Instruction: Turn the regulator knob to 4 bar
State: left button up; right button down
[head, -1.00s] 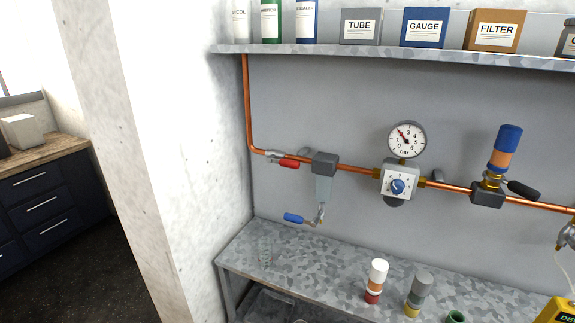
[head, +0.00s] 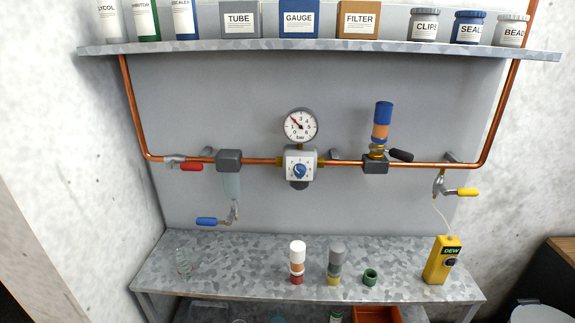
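The blue regulator knob (head: 299,171) sits on the white square face of the regulator block (head: 288,154), in the middle of the copper pipe run. The pressure gauge (head: 300,126) stands right above it, with a white dial marked in bar and a dark red needle pointing to the upper left, at the low end of the scale. The knob's pointer and the face marks are too small to read surely. Neither of my grippers is in view, and nothing touches the knob.
A shelf (head: 330,45) overhangs. The bench (head: 215,270) holds small bottles and a yellow DEW meter (head: 441,262).

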aim_at(299, 170)
jog(key=k, duration=0.5)
jog(key=z, duration=2.05)
jog(key=i, duration=1)
jog(key=u, duration=1.35)
